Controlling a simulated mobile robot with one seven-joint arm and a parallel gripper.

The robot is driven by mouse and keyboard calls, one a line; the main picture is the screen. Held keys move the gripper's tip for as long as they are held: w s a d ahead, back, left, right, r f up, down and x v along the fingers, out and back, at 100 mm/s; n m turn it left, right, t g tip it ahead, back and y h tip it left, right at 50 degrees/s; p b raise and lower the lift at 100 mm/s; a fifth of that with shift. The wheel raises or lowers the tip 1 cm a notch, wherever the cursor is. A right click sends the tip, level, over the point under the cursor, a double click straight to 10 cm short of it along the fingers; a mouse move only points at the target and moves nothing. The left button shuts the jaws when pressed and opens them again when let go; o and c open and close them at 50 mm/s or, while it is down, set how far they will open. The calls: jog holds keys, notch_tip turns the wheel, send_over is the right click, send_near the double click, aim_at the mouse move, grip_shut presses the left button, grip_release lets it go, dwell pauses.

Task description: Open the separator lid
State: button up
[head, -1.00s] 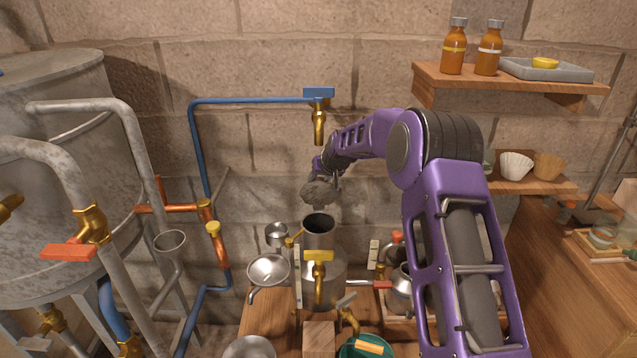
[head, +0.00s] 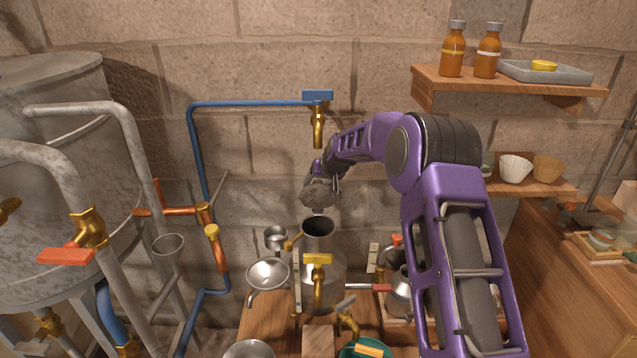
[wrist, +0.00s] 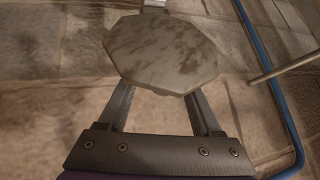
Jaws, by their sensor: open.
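The separator (head: 320,285) is a metal vessel with an upright cylindrical neck and a brass tap on its front, standing on the wooden bench. Its round mouth (head: 317,227) shows dark and uncovered. A mottled grey plate (head: 318,193), apparently the lid, is just above the mouth, apart from the rim. In the wrist view the plate (wrist: 162,52) is eight-sided and lies across my finger ends, hiding the tips. My gripper (head: 327,182) is open, at the plate above the separator. I cannot tell whether the fingers touch the plate.
A brass tap with a blue handle (head: 318,97) hangs from the wall above my gripper. A large tank (head: 60,180) fills the left.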

jog(key=shift+r, duration=0.1)
jog(key=v, duration=1.7)
jog(key=shift+s+d+r, duration=0.1)
